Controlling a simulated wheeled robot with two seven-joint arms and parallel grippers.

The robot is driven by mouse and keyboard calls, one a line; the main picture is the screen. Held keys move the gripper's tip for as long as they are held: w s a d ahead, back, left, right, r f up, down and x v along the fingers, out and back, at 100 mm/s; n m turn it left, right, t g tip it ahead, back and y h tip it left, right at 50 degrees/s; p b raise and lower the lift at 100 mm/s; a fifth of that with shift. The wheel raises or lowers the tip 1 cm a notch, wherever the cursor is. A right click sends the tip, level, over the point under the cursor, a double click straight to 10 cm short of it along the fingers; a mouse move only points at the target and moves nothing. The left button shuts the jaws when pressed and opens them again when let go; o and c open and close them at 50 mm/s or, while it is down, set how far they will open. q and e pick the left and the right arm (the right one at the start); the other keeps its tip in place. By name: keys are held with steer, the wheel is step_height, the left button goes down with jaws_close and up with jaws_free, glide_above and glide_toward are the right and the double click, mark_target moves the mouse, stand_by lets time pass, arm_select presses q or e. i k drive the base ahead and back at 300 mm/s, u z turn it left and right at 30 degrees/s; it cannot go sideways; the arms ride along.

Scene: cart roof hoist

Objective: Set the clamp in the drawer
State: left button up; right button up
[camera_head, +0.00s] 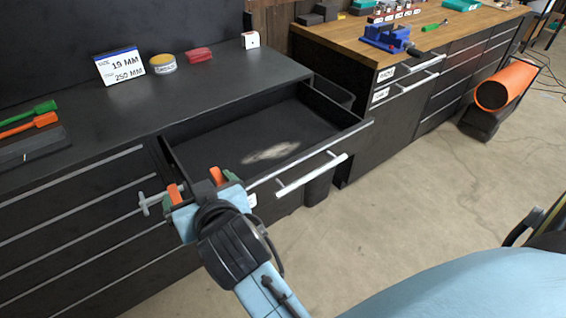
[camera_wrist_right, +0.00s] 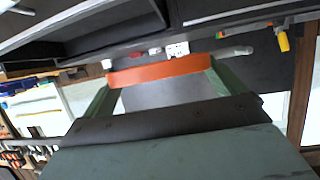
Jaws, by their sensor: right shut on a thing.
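My right gripper (camera_head: 198,186) has green fingers and is shut on the clamp. Two orange upright parts of the clamp (camera_head: 216,176) show, with a grey T-shaped screw handle jutting out to the left. In the right wrist view an orange bar of the clamp (camera_wrist_right: 155,71) spans between the green fingers. The black drawer (camera_head: 330,147) is pulled out of the left bench and looks empty, with a pale worn patch on its floor. In the head view the gripper and clamp overlap the drawer's near left corner; their height above it is hard to tell. My left gripper is not seen.
The dark bench top (camera_head: 120,118) holds a size sign (camera_head: 120,66), a yellow round tin (camera_head: 162,64), a red item (camera_head: 198,55) and green and orange tools at left. A wooden bench (camera_head: 345,28) with a blue vise (camera_head: 386,38) stands right.

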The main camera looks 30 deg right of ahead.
mark_target(274, 154)
steer(key=z, duration=0.05)
steer(key=k, duration=0.1)
steer(key=z, duration=2.35)
steer(key=i, duration=3.65)
steer(key=u, duration=4.8)
steer(key=i, duration=0.55)
steer(key=u, duration=0.1)
